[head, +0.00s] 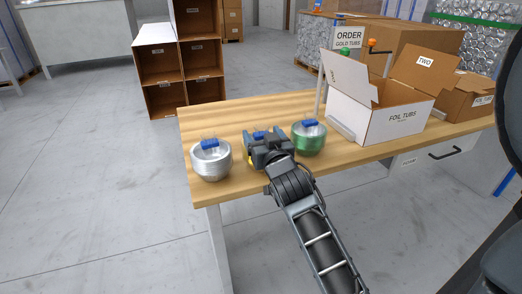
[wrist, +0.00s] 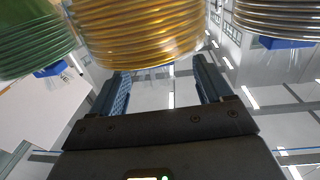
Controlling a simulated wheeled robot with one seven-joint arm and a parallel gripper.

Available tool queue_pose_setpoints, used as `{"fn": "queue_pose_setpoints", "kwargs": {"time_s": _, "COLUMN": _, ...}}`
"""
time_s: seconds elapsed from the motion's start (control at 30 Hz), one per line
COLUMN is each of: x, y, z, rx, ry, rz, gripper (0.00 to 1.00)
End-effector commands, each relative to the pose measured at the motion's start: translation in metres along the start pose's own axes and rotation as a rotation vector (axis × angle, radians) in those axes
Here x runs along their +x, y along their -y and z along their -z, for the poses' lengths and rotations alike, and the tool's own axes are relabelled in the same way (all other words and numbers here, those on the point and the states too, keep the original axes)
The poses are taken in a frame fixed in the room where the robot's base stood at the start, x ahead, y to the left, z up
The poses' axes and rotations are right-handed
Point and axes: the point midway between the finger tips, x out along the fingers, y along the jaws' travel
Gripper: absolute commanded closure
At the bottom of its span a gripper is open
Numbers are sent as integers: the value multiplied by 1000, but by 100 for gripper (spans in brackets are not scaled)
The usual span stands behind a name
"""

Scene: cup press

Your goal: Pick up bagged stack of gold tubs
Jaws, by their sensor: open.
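The bagged stack of gold tubs (wrist: 150,32) fills the top middle of the wrist view, just beyond the fingertips. In the head view it is mostly hidden behind my gripper (head: 266,143); a yellow sliver (head: 250,160) and a blue clip show. My gripper (wrist: 160,75) is open in the wrist view, its two fingers apart with nothing between them low down. Whether the fingertips overlap the stack's sides I cannot tell. A bagged silver stack (head: 211,160) stands to the left on the table, and a bagged green stack (head: 309,139) close on the right.
The wooden table (head: 210,120) also holds a white open box (head: 375,118) labelled FOIL TUBS. An ORDER GOLD TUBS sign (head: 349,38) stands behind it. Brown cubbies (head: 180,70) stand on the floor beyond. Neighbouring stacks leave little room beside the gold one.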

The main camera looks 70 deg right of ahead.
Motion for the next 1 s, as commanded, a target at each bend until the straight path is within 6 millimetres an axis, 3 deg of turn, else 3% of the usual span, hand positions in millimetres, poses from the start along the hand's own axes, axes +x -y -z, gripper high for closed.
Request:
{"fn": "queue_pose_setpoints", "kwargs": {"time_s": 0.3, "x": 42, "y": -6, "z": 5, "rx": 1, "ry": -1, "rz": -1, "gripper": 21}}
{"fn": "queue_pose_setpoints", "kwargs": {"time_s": 0.63, "x": 47, "y": -5, "z": 4, "rx": 1, "ry": 0, "rz": 0, "gripper": 22}}
{"fn": "queue_pose_setpoints", "kwargs": {"time_s": 1.0, "x": 46, "y": -5, "z": 4, "rx": 1, "ry": 0, "rz": 0, "gripper": 58}}
